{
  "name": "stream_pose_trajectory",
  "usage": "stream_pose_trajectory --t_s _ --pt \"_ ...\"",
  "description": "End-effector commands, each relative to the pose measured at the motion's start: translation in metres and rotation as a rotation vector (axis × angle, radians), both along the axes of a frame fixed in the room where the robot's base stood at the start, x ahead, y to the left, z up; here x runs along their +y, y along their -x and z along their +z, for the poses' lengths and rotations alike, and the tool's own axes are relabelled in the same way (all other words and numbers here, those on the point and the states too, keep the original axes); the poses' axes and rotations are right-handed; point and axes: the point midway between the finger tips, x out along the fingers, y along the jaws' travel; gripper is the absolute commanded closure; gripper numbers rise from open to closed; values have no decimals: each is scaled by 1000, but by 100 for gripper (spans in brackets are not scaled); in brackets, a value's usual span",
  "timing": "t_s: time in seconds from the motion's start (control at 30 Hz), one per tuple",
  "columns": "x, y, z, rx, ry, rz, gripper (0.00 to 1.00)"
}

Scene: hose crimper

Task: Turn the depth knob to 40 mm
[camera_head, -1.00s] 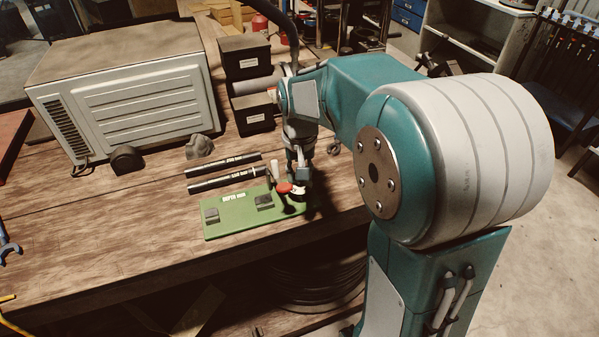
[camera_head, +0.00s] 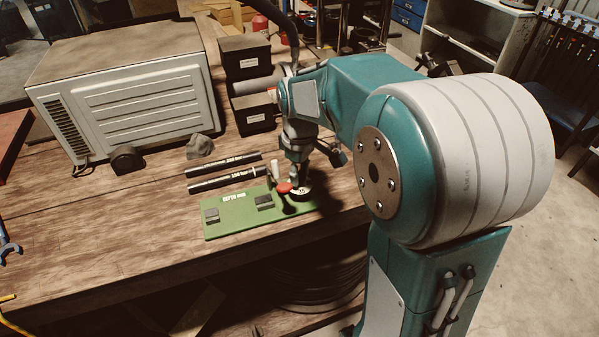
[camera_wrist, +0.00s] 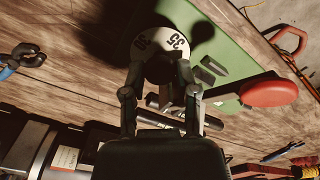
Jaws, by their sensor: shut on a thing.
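The green depth jig plate (camera_head: 235,217) lies on the wooden bench near its front edge. At its right end is the depth knob's white dial (camera_head: 301,194), which carries black numbers. In the wrist view the dial (camera_wrist: 146,44) shows "30" and "35"; its other marks are hidden. My gripper (camera_wrist: 158,88) has one finger on each side of the knob's dark grip and is shut on it. My gripper (camera_head: 295,178) comes from above in the head view. A red round-topped part (camera_head: 283,188) stands beside the dial; it looks large in the wrist view (camera_wrist: 268,92).
Two labelled black hoses (camera_head: 223,181) lie behind the plate. A large beige machine (camera_head: 125,85) stands at the back left. Black boxes (camera_head: 250,112) are stacked behind my arm. The bench is clear to the plate's left.

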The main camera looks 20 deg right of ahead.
Motion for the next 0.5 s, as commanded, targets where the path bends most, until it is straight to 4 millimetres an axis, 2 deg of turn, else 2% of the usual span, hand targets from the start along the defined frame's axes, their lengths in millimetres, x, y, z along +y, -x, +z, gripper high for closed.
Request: stream_pose_trajectory --t_s 0.2,0.5 --pt "0 0 -1 1 -1 94 100" --pt "0 0 -1 1 -1 139 100"
